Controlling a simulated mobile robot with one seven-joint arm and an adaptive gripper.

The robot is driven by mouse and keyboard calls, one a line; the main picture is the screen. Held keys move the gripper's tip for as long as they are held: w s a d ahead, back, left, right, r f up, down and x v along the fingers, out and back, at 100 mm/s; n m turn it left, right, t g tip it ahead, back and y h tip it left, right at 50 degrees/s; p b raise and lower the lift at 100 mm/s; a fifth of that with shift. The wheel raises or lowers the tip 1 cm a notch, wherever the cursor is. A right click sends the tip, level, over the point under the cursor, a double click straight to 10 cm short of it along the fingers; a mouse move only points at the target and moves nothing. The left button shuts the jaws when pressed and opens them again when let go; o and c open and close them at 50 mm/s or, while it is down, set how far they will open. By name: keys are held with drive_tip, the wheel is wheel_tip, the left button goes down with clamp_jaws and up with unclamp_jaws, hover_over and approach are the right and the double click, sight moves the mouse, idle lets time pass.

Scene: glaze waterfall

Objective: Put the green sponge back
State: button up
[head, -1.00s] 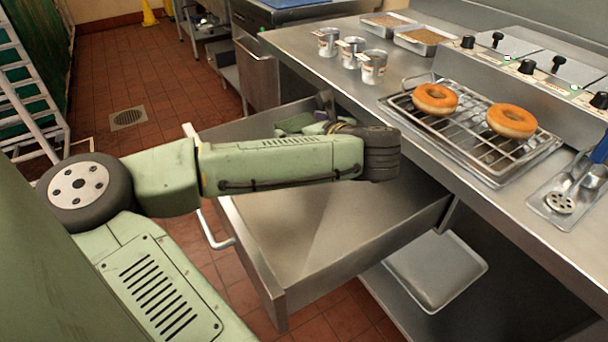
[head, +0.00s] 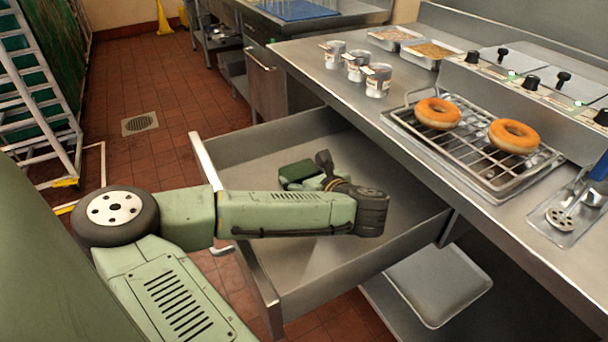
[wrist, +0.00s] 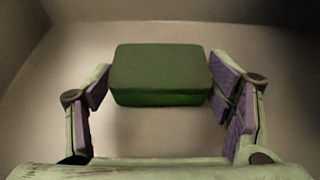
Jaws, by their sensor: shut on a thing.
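The green sponge (wrist: 158,72) is a dark green block between the purple-padded fingers of my gripper (wrist: 160,88). My gripper is shut on it, with a finger pad at each side. In the head view, the sponge (head: 297,170) and my gripper (head: 308,181) are inside the open steel drawer (head: 300,262), towards its far side. My arm partly hides the gripper there. The wrist view shows plain drawer floor and walls around the sponge. I cannot tell whether the sponge touches the drawer floor.
The steel counter (head: 395,130) stands above and right of the drawer. It bears several small cans, a wire rack (head: 470,150) with two orange-glazed donuts, and a utensil tray (head: 565,215). A shelf tray (head: 438,280) sits below. The visible drawer floor is otherwise bare.

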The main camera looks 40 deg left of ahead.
drive_tip(key=shift+f, duration=0.1)
drive_tip(key=shift+f, duration=0.15)
drive_tip(key=o, duration=0.9)
drive_tip(key=shift+c, duration=0.2)
drive_tip(key=shift+r, duration=0.2)
drive_tip(key=b+v, duration=0.1)
drive_tip(key=v, duration=1.1)
drive_tip(key=shift+s+f+b, duration=0.1)
drive_tip(key=shift+b, duration=0.2)
